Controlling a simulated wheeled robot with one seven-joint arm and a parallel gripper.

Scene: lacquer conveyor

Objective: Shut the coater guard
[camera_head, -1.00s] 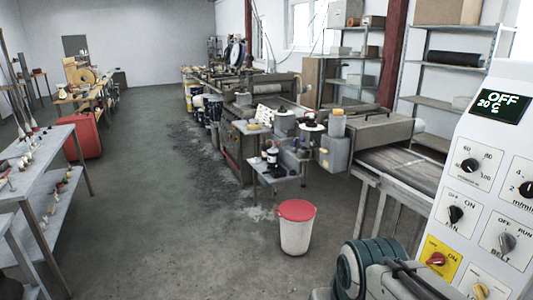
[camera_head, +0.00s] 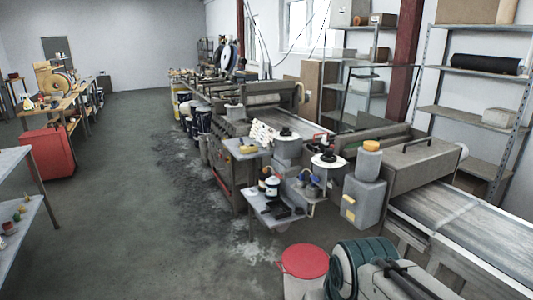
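The coating line (camera_head: 245,125) runs from the middle of the view toward the far back wall. Above its near part stands a dark see-through pane (camera_head: 376,95), upright in front of the shelves; it looks like a raised guard, but I cannot tell its hinge. A grey hooded unit (camera_head: 425,160) with a bar handle on top sits over the belt at the right. Part of my own arm shows at the bottom right. My gripper is not in view.
A bin with a red lid (camera_head: 305,261) stands on the floor in front of the line. A small side table (camera_head: 262,222) holds bottles. Shelves (camera_head: 470,72) stand behind. A conveyor (camera_head: 470,228) fills the right. The floor at left centre is clear, with a red cabinet (camera_head: 48,155) beyond.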

